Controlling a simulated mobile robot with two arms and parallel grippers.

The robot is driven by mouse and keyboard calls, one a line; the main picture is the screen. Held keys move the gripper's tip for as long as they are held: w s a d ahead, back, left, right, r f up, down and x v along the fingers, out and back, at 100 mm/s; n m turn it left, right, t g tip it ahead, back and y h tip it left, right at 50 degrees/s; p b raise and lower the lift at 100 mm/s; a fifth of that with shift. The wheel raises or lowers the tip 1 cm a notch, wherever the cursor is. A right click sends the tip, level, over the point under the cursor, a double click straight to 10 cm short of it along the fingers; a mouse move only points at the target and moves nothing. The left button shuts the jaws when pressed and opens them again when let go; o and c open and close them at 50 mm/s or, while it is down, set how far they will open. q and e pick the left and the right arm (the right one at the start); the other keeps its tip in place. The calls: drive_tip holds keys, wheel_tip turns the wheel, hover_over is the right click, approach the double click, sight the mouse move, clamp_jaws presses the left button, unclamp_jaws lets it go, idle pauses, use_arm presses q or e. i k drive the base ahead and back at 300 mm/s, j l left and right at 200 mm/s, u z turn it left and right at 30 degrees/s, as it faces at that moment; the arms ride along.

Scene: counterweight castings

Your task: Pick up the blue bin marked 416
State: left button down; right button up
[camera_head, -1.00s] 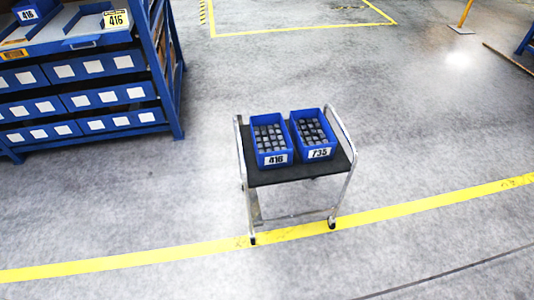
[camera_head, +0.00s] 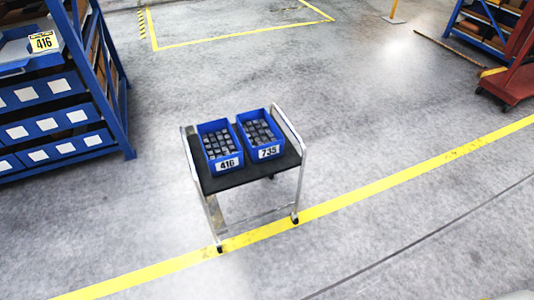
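The blue bin marked 416 (camera_head: 228,164) stands on the black top of a small wheeled cart (camera_head: 236,179). It is filled with small dark grey castings. The blue bin marked 735 (camera_head: 267,153), also holding castings, stands close on its right. Another label reading 416 (camera_head: 43,41) shows on the shelf rack at the upper left. Neither of my grippers is in view.
A blue shelf rack (camera_head: 126,130) with several blue bins stands at left. A red wheeled item (camera_head: 505,85) and another blue rack (camera_head: 484,38) are at upper right. Yellow tape (camera_head: 375,187) crosses the floor under the cart. Floor around the cart is clear.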

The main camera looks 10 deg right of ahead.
sight(222, 152)
drive_tip(key=i+j+u, duration=0.1)
drive_tip(key=i, duration=1.5)
